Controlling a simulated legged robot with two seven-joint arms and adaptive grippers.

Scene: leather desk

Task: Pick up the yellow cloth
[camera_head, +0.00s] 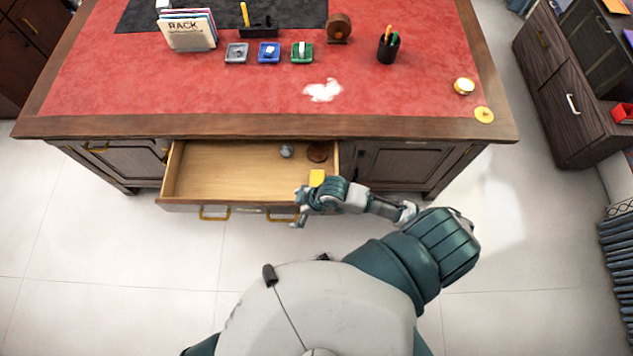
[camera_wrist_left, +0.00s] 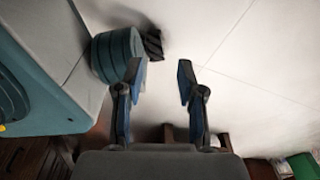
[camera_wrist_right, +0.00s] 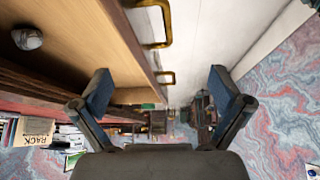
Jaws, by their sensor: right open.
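The yellow cloth (camera_head: 317,178) is a small yellow patch at the front right of the open drawer (camera_head: 215,172) in the head view. My right gripper (camera_head: 299,208) is at the drawer's front edge, just left of and below the cloth in the picture. It is open, and its two fingers (camera_wrist_right: 160,92) stand apart in the right wrist view with nothing between them. I cannot make out the cloth in that view. My left gripper (camera_wrist_left: 161,82) shows only in its wrist view, open and empty above the pale floor.
The drawer also holds a small grey object (camera_head: 286,151) and a dark brown round object (camera_head: 317,153). Brass handles (camera_head: 214,214) stick out from its front. On the red desk top (camera_head: 200,95) lie a white crumpled patch (camera_head: 323,90), a pen cup (camera_head: 388,47) and small trays.

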